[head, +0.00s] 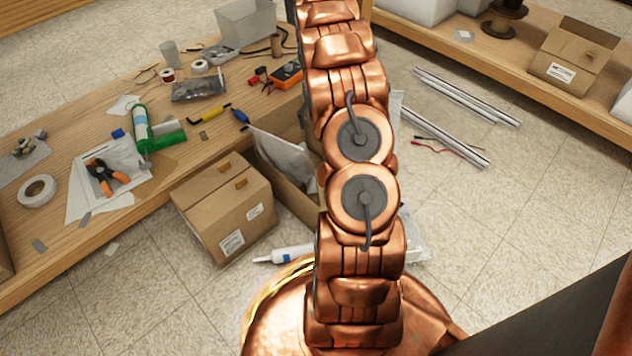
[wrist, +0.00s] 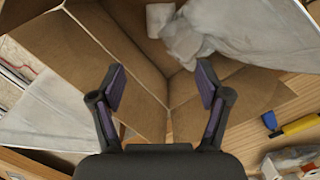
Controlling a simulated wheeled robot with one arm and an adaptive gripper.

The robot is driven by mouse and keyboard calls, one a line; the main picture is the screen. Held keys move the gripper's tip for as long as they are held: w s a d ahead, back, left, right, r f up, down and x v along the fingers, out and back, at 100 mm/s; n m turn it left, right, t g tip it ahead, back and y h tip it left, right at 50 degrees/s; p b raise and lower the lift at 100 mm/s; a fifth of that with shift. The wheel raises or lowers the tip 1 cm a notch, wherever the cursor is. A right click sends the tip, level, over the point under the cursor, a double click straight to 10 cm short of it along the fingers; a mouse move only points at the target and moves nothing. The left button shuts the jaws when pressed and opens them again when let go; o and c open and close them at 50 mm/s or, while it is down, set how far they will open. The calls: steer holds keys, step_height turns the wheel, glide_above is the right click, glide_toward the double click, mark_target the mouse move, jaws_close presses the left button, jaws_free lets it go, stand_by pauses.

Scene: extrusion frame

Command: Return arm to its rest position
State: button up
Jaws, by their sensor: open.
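My copper arm rises through the middle of the head view, and its end is cut off by the top edge. My gripper (wrist: 160,90) shows in the wrist view with its two dark fingers spread wide and nothing between them. Beyond the fingers is an open cardboard box (wrist: 140,70) with crumpled white plastic (wrist: 190,35) in it. In the head view the open box (head: 290,190) stands on the floor left of my arm and is partly hidden by it.
A wooden workbench (head: 60,255) at the left holds tools, including pliers (head: 106,175) and an orange meter (head: 287,74). A closed carton (head: 222,205) stands beside it. Aluminium extrusions (head: 467,97) lie on the floor at the right. Bare floor (head: 510,215) shows at the right.

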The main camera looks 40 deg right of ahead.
stand_by(0.4)
steer(key=s+a+r+n+p, duration=0.1)
steer(key=s+a+r+p, duration=0.2)
steer(key=a+r+p, duration=0.75)
steer(key=s+a+r+n+p, duration=0.1)
steer(key=s+a+r+p, duration=0.3)
steer(key=r, duration=1.2)
steer(key=s+a+r+n+p, duration=0.1)
steer(key=a+r+p, duration=0.7)
steer(key=r, duration=0.5)
steer(key=s+a+r+n+p, duration=0.2)
steer(key=s+a+r+p, duration=0.5)
steer(key=s+r+p, duration=0.4)
steer(key=s+a+r+n+p, duration=0.2)
steer(key=s+a+r+p, duration=0.6)
steer(key=s+r+p, duration=0.3)
step_height(320, 180, up, 2)
steer(key=shift+s+a+g+h, duration=0.15)
steer(key=shift+s+g+h, duration=0.15)
steer(key=shift+s+h, duration=0.15)
